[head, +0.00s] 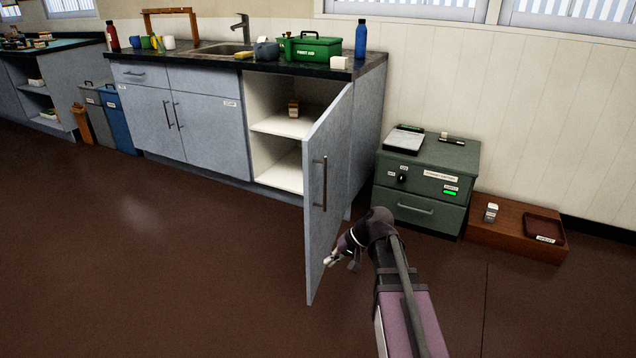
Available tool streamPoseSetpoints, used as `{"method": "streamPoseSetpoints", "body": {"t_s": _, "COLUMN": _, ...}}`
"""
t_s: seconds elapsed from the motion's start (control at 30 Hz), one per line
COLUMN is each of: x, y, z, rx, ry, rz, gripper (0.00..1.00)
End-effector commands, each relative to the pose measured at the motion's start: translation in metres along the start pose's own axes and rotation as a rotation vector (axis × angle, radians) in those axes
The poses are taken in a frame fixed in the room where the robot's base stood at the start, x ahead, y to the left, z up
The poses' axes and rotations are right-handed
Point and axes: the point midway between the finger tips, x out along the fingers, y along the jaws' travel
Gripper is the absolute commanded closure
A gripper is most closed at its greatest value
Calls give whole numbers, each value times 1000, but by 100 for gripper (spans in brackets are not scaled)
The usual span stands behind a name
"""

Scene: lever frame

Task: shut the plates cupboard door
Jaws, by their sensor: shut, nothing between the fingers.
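The open cupboard door (331,190) is a pale blue-grey panel with a vertical bar handle (320,184). It stands swung out from the right end of the counter unit, and white shelves (283,124) show in the opening, with a small carton (293,108) on the upper one. No label naming plates is readable on this door. My gripper (328,262) is shut and empty, at the right side of the door near its lower outer edge. I cannot tell whether it touches the door.
A green drawer cabinet (428,183) and a low brown wooden box (515,229) stand right of the door along the wall. The counter top (200,62) holds a sink, a green first aid box (309,47) and bottles. The brown floor (180,260) left of the door is clear.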

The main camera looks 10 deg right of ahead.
Motion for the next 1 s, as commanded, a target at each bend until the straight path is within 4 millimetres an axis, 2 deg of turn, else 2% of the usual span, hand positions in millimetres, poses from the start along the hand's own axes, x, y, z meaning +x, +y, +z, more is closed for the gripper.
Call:
{"method": "streamPoseSetpoints", "body": {"t_s": 0.03, "x": -8, "y": -2, "z": -17, "rx": 17, "ry": 16, "rz": -64, "gripper": 100}}
{"method": "streamPoseSetpoints", "body": {"t_s": 0.27, "x": -53, "y": -17, "z": -73, "rx": 76, "ry": 91, "rz": -380, "gripper": 100}}
{"method": "streamPoseSetpoints", "body": {"t_s": 0.5, "x": -118, "y": -20, "z": -123, "rx": 116, "ry": 178, "rz": -681, "gripper": 100}}
{"method": "streamPoseSetpoints", "body": {"t_s": 0.6, "x": -140, "y": -18, "z": -136, "rx": 123, "ry": 205, "rz": -772, "gripper": 100}}
{"method": "streamPoseSetpoints", "body": {"t_s": 0.73, "x": -160, "y": -17, "z": -146, "rx": 128, "ry": 228, "rz": -848, "gripper": 100}}
{"method": "streamPoseSetpoints", "body": {"t_s": 1.0, "x": -168, "y": -16, "z": -149, "rx": 130, "ry": 238, "rz": -883, "gripper": 100}}
